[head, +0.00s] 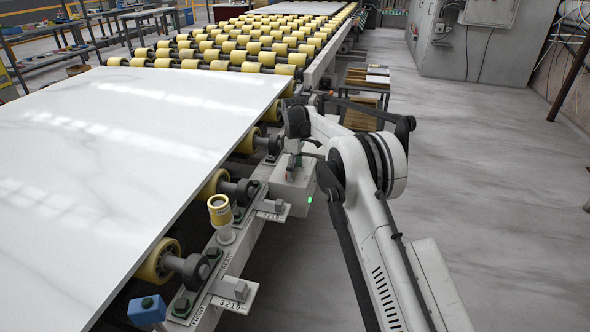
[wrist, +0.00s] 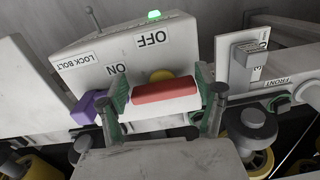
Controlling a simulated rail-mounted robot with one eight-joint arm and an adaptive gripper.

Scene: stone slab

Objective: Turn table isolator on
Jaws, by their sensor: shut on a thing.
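The table isolator is a pale grey box (head: 291,190) on the side of the table frame; it also fills the upper middle of the wrist view (wrist: 205,50). Its face carries OFF, ON and LOCK BOLT labels, upside down in the wrist view. A green lamp (wrist: 154,15) glows on its edge. My gripper (wrist: 163,88) is shut on the red handle, a green-padded finger at each end. In the head view my gripper (head: 294,150) is over the box, its fingertips hard to see.
A purple block (wrist: 92,106) sits left of the handle in the wrist view. A white slab (head: 120,140) lies on the yellow rollers. A yellow-capped post (head: 220,210) and a blue block (head: 147,310) stand nearer along the frame. The floor at right is clear.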

